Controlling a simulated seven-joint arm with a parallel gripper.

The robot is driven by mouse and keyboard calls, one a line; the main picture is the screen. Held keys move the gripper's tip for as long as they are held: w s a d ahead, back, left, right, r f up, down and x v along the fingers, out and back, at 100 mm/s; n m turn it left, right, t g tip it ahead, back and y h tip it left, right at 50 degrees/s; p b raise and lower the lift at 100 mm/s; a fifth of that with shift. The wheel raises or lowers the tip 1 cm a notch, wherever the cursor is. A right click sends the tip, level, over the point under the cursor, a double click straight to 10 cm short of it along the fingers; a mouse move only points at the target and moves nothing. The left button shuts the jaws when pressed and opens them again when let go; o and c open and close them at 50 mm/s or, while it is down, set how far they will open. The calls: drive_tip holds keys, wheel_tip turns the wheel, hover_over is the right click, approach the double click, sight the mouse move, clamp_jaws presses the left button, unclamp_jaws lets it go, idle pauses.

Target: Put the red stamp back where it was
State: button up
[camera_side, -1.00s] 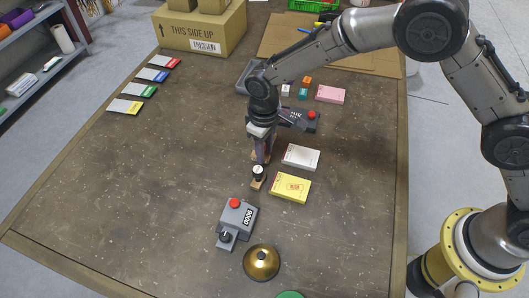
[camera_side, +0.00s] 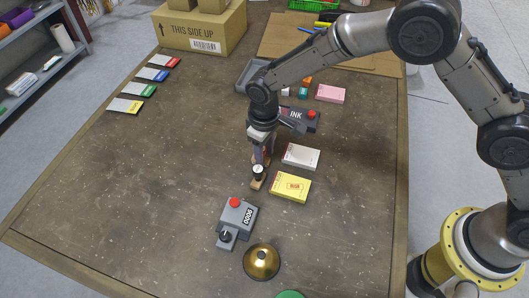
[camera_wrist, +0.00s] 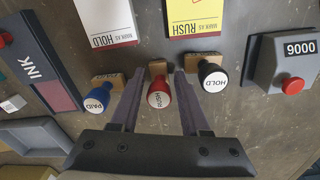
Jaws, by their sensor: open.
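The red stamp (camera_wrist: 158,93), lettered RUSH, stands with its wooden base between the two fingers of my gripper (camera_wrist: 159,75) in the wrist view. The fingers are spread, with a gap visible on both sides of the red handle. A black-topped HOLD stamp (camera_wrist: 212,78) stands close to the right finger, and a blue PAID stamp (camera_wrist: 98,100) stands to the left. In the side view my gripper (camera_side: 262,158) is low over the table, just behind the black stamp (camera_side: 258,172). There the fingers largely hide the red stamp.
A white HOLD card box (camera_side: 301,156) and a yellow RUSH box (camera_side: 291,187) lie right of the stamps. The ink pad (camera_side: 298,118) is behind. A grey counter (camera_side: 237,217) and brass bell (camera_side: 261,261) stand in front. The table's left middle is clear.

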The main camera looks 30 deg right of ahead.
sight(266, 161)
wheel_tip(266, 161, up, 12)
drive_tip(key=shift+s, duration=0.15)
drive_tip(key=shift+a, duration=0.1)
drive_tip(key=s+d+r+m+t, duration=0.1)
drive_tip(key=s+d+r, duration=0.3)
drive_tip(key=d+r, duration=0.35)
drive_tip(key=s+d+r+m+t, duration=0.1)
drive_tip(key=s+d+r+m, duration=0.1)
drive_tip(key=s+d+r, duration=0.45)
drive_tip(key=s+d+m+t, duration=0.3)
drive_tip(key=s+d, duration=1)
drive_tip(key=s, duration=0.4)
